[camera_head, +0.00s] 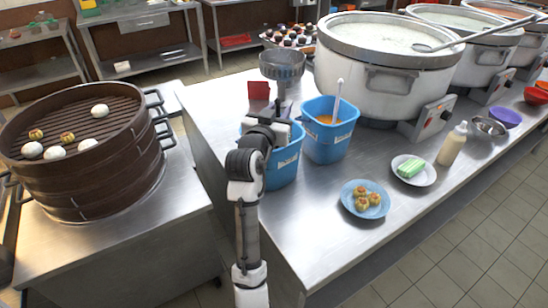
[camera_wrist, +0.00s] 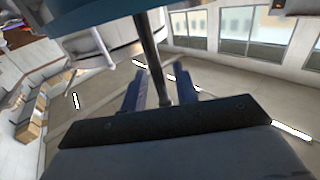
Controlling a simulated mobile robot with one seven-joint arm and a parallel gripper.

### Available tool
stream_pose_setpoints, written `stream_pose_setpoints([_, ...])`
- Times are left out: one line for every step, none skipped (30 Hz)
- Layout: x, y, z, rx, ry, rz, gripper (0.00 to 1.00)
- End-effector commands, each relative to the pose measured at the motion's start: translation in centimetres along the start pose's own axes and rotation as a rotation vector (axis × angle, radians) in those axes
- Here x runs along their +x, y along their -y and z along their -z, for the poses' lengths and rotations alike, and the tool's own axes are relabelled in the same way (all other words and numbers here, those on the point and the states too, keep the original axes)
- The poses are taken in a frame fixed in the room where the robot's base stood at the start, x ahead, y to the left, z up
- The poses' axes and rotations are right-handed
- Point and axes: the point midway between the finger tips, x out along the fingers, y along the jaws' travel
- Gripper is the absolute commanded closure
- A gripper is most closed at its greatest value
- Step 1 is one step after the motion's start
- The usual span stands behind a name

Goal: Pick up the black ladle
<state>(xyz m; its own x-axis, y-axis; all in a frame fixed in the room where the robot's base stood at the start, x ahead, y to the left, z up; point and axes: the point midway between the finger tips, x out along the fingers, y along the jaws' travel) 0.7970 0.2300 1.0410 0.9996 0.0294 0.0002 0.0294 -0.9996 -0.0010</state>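A dark rod (camera_wrist: 150,55), which looks like the black ladle's handle, runs between the two fingers of my gripper (camera_wrist: 158,85) in the wrist view. There is a visible gap on each side of it, so the fingers look open around the handle. In the head view my gripper (camera_head: 276,118) is above the left blue bucket (camera_head: 284,166), and my wrist covers part of the bucket. The ladle's bowl is hidden. A blue rim (camera_wrist: 95,14) shows at the top of the wrist view.
A second blue bucket (camera_head: 330,140) with orange contents and a pale handle stands right beside. A metal strainer bowl (camera_head: 282,65) and a large stockpot (camera_head: 385,70) are behind. A plate of dumplings (camera_head: 350,207) is at front right. A bamboo steamer (camera_head: 90,170) stands left.

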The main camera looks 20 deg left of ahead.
Motion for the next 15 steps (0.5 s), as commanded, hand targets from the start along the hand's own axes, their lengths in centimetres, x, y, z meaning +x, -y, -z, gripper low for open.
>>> stream_pose_setpoints([-0.02,-0.01,-0.03,0.0,0.0,0.0,0.7])
stream_pose_setpoints([-0.02,-0.01,-0.03,0.0,0.0,0.0,0.7])
stream_pose_setpoints([-0.02,-0.01,-0.04,0.0,0.0,0.0,0.74])
stream_pose_setpoints([-0.03,-0.01,-0.04,0.0,0.0,0.0,0.78])
stream_pose_setpoints([-0.03,-0.01,-0.03,0.0,0.0,0.0,0.82])
stream_pose_setpoints([-0.03,-0.01,-0.04,-0.001,0.0,0.0,0.87])
stream_pose_setpoints([-0.04,-0.01,-0.03,-0.001,0.0,0.0,0.91])
stream_pose_setpoints([-0.04,-0.01,-0.04,-0.001,0.0,0.0,0.95])
stream_pose_setpoints([-0.04,-0.01,-0.04,-0.001,0.0,0.0,1.0])
stream_pose_setpoints([-0.04,-0.01,-0.04,-0.001,0.0,0.0,1.0])
stream_pose_setpoints([-0.04,-0.01,-0.04,-0.001,0.0,0.0,1.0])
stream_pose_setpoints([-0.05,-0.01,-0.04,-0.001,0.0,0.0,1.0])
stream_pose_setpoints([-0.05,-0.01,-0.04,-0.001,0.0,0.0,1.0])
stream_pose_setpoints([-0.05,-0.01,-0.04,-0.001,0.0,0.0,1.0])
stream_pose_setpoints([-0.06,-0.01,0.0,-0.001,0.0,0.0,1.0])
